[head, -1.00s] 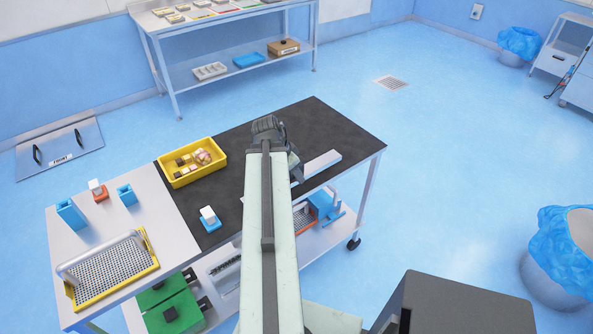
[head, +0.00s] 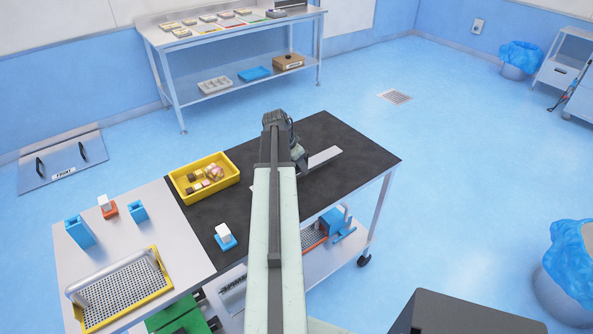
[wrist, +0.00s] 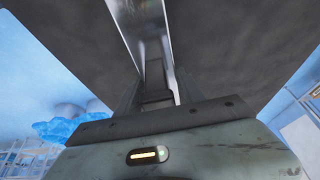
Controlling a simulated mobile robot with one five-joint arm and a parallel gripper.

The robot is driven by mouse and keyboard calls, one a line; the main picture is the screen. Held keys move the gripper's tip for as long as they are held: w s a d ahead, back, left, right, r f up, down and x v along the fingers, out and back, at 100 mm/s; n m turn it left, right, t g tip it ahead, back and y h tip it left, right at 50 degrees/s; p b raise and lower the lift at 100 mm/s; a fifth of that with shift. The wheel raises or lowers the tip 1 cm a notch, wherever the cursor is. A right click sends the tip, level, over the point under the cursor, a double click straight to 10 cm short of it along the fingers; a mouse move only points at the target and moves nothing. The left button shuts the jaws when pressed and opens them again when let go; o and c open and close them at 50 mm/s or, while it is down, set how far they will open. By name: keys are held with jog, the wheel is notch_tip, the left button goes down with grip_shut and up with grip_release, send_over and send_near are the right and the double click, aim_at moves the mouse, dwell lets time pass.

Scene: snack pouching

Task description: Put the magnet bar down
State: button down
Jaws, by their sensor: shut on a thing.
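The magnet bar (head: 324,157) is a long, pale metal bar over the black table top (head: 345,145) in the head view. My gripper (wrist: 157,85) is shut on it; in the head view my arm hides most of the grip. In the wrist view the shiny bar (wrist: 130,22) runs up and away from between the dark fingers, with the dark surface behind it. A small pale piece left of my arm in the head view may be its other end. I cannot tell whether the bar touches the table.
A yellow bin (head: 205,178) with small pieces stands left of my arm. A blue holder with a white block (head: 224,235) sits nearer. A yellow-framed grate tray (head: 122,287) and blue and red holders are on the pale table. The black top's right side is clear.

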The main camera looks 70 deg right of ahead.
aim_at(298, 172)
jog(key=shift+s+f+b, duration=0.1)
jog(key=shift+f+b, duration=1.85)
jog(key=shift+w+r, duration=0.2)
jog(key=shift+f, duration=0.15)
jog(key=c, duration=0.7)
grip_release()
jog(key=shift+a, duration=0.1)
jog(key=p+v, duration=1.1)
jog(key=shift+r, duration=0.35)
jog(key=shift+w+a+r+p, duration=0.1)
jog(key=shift+a+r+p, duration=0.15)
jog(key=shift+r+p, duration=0.15)
jog(key=shift+f, duration=0.1)
